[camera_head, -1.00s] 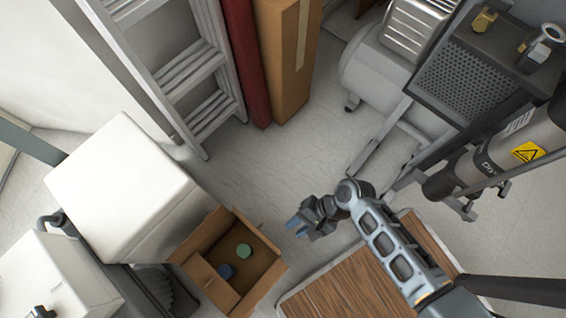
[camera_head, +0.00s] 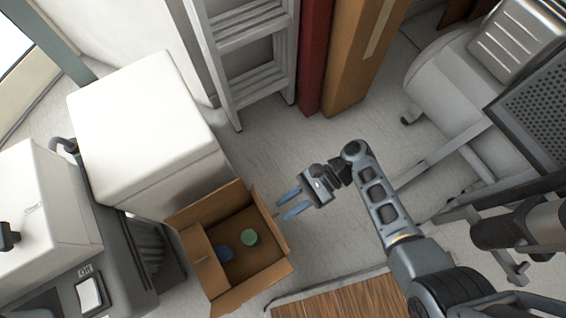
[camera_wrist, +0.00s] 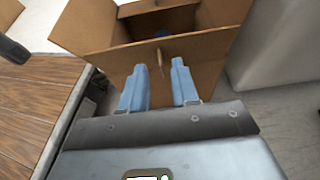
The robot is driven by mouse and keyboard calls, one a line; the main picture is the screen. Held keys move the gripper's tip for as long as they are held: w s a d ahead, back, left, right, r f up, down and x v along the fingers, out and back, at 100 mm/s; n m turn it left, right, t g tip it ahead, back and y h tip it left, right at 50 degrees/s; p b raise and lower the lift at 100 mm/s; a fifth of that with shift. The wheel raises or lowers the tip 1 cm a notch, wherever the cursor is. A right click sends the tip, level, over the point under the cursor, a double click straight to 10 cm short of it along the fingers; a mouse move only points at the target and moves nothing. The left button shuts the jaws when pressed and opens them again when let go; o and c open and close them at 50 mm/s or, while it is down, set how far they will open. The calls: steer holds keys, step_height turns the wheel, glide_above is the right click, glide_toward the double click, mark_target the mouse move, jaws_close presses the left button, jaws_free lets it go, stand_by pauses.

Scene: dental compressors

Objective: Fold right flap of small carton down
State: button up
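The small carton (camera_head: 207,289) stands open on the floor, with a blue and a green round item inside. The right flap (camera_head: 271,223) appears upright, nearly edge-on in the head view. In the wrist view, the carton's near cardboard panel (camera_wrist: 208,75) faces me. My gripper (camera_head: 282,204) is just right of this side, open, its blue fingers pointing at it. A small brown tab shows between the fingertips (camera_wrist: 158,67); contact is unclear.
A white box-shaped unit (camera_head: 145,115) stands close behind the carton on the left. A wooden board (camera_head: 345,298) lies at the front. A ladder (camera_head: 245,60) and a tall carton (camera_head: 362,55) stand at the back. The floor (camera_head: 280,145) behind my gripper is clear.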

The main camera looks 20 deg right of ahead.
mark_target(274, 217)
steer(key=shift+x, duration=1.15)
jaws_close()
